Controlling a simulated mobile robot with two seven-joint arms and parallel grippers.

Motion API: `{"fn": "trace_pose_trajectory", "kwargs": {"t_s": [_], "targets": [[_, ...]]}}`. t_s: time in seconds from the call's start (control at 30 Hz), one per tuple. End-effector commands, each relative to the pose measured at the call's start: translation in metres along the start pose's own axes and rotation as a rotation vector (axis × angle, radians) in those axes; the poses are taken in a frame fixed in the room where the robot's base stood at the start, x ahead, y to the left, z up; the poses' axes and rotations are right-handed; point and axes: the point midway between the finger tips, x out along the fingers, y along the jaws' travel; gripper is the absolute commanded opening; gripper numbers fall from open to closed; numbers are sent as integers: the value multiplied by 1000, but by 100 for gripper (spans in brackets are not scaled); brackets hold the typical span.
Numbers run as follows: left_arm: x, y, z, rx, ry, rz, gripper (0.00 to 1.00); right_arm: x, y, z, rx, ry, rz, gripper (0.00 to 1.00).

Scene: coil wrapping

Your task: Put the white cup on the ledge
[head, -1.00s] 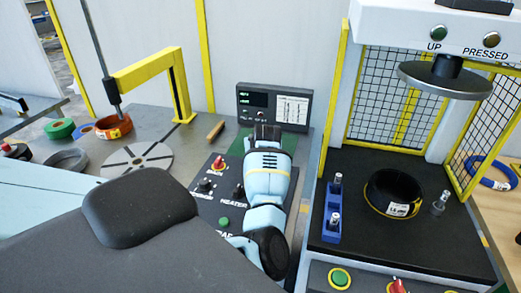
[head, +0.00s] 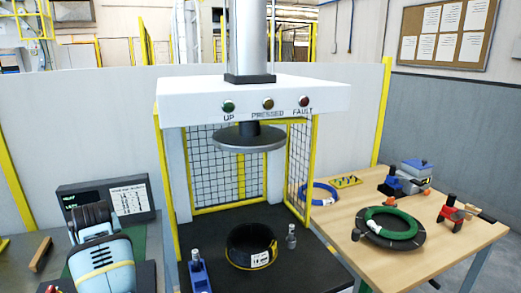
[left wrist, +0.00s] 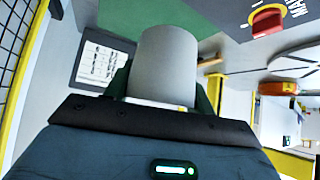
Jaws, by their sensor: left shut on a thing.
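The white cup (left wrist: 168,62) looks grey-white in the left wrist view, held between the dark fingers of my left gripper (left wrist: 162,88). My left gripper is shut on it, with the cup's far end clear of the fingers. In the head view my left arm is at the lower left, in front of the heater display (head: 105,201); the cup is hidden there. I cannot make out which surface is the ledge. My right gripper is in no view.
A press with a round plate (head: 249,138) stands in the middle, above a black coil (head: 236,262) on its dark bed. A yellow-framed mesh guard (head: 214,170) surrounds it. At right, a wooden table (head: 352,212) carries a green coil (head: 391,223) and clamps.

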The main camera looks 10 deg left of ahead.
Motion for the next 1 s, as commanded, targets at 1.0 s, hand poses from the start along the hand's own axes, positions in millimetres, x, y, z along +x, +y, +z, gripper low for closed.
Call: {"fn": "trace_pose_trajectory", "kwargs": {"t_s": [1.0], "targets": [[-210, 117, 194, 585, -1, 584, 29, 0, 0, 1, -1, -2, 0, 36]]}}
